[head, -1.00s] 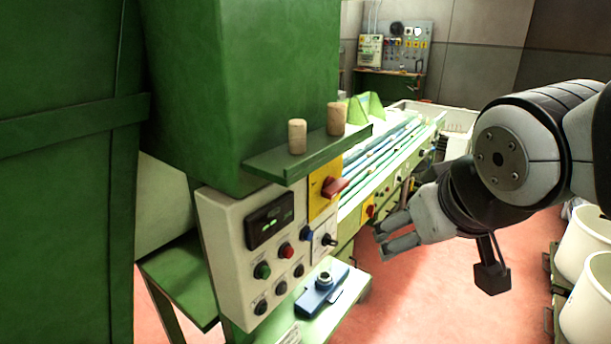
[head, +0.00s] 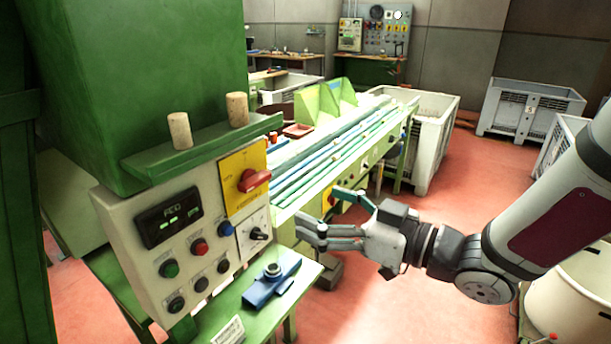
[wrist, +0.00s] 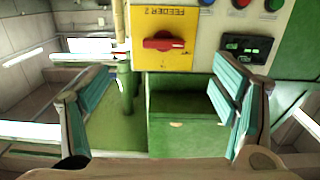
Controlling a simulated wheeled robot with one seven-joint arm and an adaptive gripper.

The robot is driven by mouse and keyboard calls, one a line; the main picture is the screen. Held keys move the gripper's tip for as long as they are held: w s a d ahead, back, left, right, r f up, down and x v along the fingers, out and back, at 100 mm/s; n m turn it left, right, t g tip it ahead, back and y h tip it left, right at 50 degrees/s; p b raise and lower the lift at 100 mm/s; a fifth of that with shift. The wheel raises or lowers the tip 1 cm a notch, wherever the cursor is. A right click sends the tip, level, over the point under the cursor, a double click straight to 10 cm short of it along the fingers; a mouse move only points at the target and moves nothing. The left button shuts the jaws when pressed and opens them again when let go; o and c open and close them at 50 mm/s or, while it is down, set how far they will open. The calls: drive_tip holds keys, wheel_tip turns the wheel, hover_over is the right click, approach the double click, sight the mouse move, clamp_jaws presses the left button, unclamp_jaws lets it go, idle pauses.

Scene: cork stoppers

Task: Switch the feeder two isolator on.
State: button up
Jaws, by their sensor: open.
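The feeder two isolator is a red handle (head: 254,180) on a yellow plate (head: 229,168), at the right end of the near control panel. The handle also shows in the wrist view (wrist: 163,41), lying crosswise on its yellow plate marked FEEDER 2 (wrist: 165,63). That view looks upside down against the head view. My gripper (head: 318,211) is open and empty, to the right of the panel and apart from it, with its fingers pointing left. In the wrist view its spread fingers (wrist: 164,78) flank the area below the handle. Nothing hides the handle.
Two corks (head: 179,130) (head: 237,109) stand on the green ledge above the panel. A black knob (head: 259,234) sits under the isolator, and a blue device (head: 272,284) lies on the lower green shelf. A long conveyor (head: 330,150) runs behind.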

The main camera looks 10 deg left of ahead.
sight(260, 183)
drive_tip(key=shift+y, duration=0.3)
drive_tip(key=p+x, duration=0.1)
drive_tip(key=x, duration=1.2)
drive_tip(key=shift+s+a+r, duration=0.1)
drive_tip(key=shift+a+r, duration=0.05)
drive_tip(key=shift+a, duration=0.05)
drive_tip(key=c, duration=1.2)
